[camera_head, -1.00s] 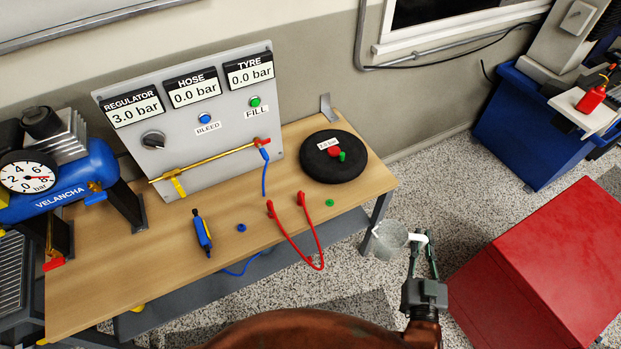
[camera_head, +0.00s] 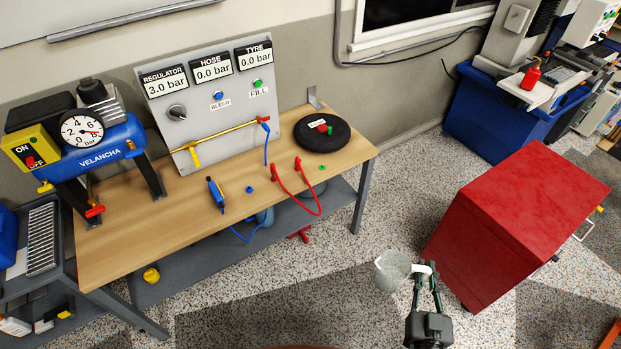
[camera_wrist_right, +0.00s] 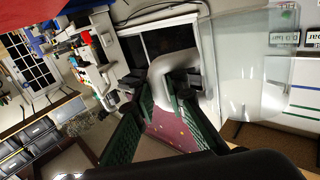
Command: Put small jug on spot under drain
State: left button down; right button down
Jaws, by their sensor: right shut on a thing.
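The small clear jug (camera_head: 391,271) hangs in the air over the floor, right of the bench. It fills the right side of the wrist view (camera_wrist_right: 255,75). My right gripper (camera_head: 425,268) is shut on its white handle (camera_wrist_right: 190,80), with a green-padded finger on each side. A blue compressor (camera_head: 105,150) stands at the bench's left end. A red-handled fitting (camera_head: 95,211) sits low beneath its tank and may be the drain. I cannot make out a marked spot below it. My left gripper is not in view.
The wooden bench (camera_head: 150,240) carries a gauge panel (camera_head: 215,105), a black tyre disc (camera_head: 321,136), a blue tool (camera_head: 215,194) and a red hose (camera_head: 298,187). A red cabinet (camera_head: 520,220) stands close right of the jug.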

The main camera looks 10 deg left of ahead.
aim_at(131, 246)
jog(key=z, duration=2.55)
jog(key=k, duration=3)
jog(key=u, duration=2.15)
jog(key=i, duration=0.5)
jog(key=u, duration=0.05)
